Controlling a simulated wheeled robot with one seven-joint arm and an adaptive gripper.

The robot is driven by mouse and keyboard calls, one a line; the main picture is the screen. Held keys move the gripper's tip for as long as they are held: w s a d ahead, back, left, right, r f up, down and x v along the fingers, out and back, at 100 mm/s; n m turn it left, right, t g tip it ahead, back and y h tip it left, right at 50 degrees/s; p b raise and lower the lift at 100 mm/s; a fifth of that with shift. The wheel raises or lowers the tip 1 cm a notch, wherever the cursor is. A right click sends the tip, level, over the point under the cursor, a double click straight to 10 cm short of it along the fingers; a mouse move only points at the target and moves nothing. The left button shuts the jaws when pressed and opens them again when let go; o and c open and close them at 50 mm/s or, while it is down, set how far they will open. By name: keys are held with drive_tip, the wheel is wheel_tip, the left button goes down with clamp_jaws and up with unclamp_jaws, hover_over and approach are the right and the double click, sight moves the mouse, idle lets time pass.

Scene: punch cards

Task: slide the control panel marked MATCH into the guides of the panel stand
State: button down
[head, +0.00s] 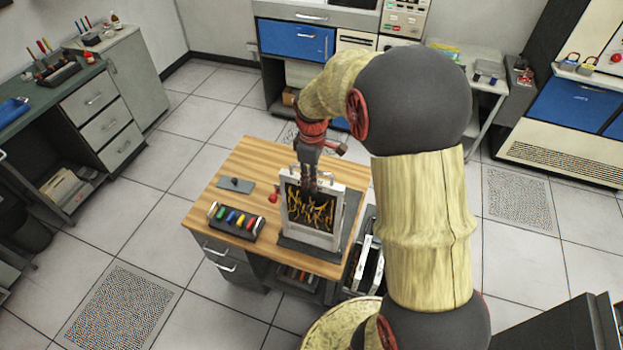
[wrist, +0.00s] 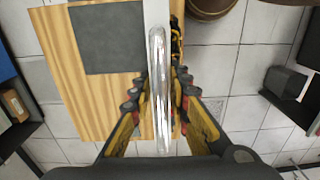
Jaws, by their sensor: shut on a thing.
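A panel (head: 292,225) with a pale frame and yellow and black wiring on its near face stands upright over the worktable. No MATCH lettering is readable. My gripper (head: 310,190) reaches down from above and is shut on the panel's top handle. In the wrist view, the fingers (wrist: 160,88) close from both sides on the shiny handle (wrist: 158,50) along the panel's narrow edge. A dark grey base (head: 312,256), seemingly the panel stand, shows below the panel. Its guides are hidden, so I cannot tell whether the panel's lower edge is in them.
On the wooden table (head: 258,162) lie a small grey plate (head: 235,185), a rack of coloured pieces (head: 235,220) and a red knob (head: 273,197). A grey flat surface (wrist: 107,37) lies beside the panel. More panels (head: 368,262) stand right of the table.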

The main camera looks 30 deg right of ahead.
sight(313, 200)
drive_tip(key=shift+w+f+b, duration=0.1)
drive_tip(key=shift+f+b, duration=1.6)
drive_tip(key=shift+f, duration=1.2)
drive_tip(key=shift+s+a+f+b, duration=0.1)
drive_tip(key=shift+s+f+b, duration=0.25)
drive_tip(key=shift+f, duration=0.4)
drive_tip(key=shift+s+a+f+b, duration=0.1)
drive_tip(key=shift+s+f+b, duration=0.15)
drive_tip(key=shift+f+b, duration=0.35)
drive_tip(key=shift+f, duration=0.1)
drive_tip(key=c, duration=2)
unclamp_jaws()
drive_tip(key=shift+d, duration=0.1)
drive_tip(key=o, duration=0.3)
drive_tip(key=shift+w+f, duration=0.2)
drive_tip(key=shift+w, duration=0.25)
drive_tip(key=shift+o, duration=0.4)
drive_tip(key=shift+s+r, duration=0.1)
drive_tip(key=shift+r, duration=0.1)
